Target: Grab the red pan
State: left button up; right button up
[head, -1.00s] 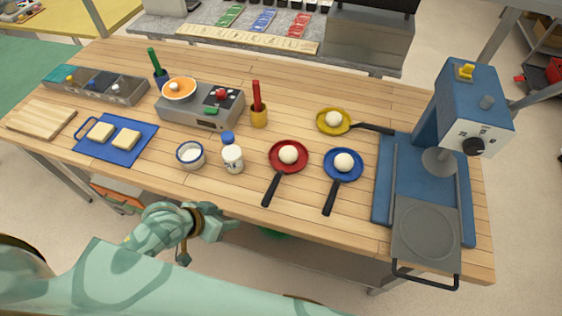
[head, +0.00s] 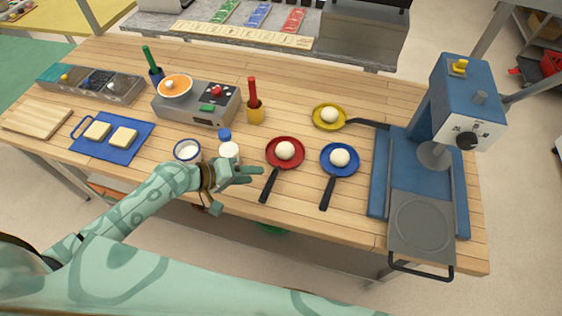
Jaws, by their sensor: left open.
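The red pan (head: 298,161) lies on the wooden table with a white dough ball (head: 285,150) in it. Its black handle (head: 269,185) points toward the table's front edge. My left gripper (head: 254,176) is open, just left of the handle, with its fingers pointing right toward it. I see a gap between the fingers and the handle. My left arm comes in from the left over the table's front edge. My right gripper is not in view.
A blue pan (head: 354,168) lies just right of the red pan, and a yellow pan (head: 318,124) lies behind. A white bottle with a blue cap (head: 226,136) and a small bowl (head: 187,151) stand close to my left gripper. A blue press (head: 467,100) stands at the right.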

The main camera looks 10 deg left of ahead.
aim_at(277, 167)
pick_arm(q)
jog(key=x, duration=0.7)
jog(key=shift+w+a+b, duration=0.1)
jog(key=shift+a+b, duration=0.15)
jog(key=shift+b, duration=0.1)
grip_shut()
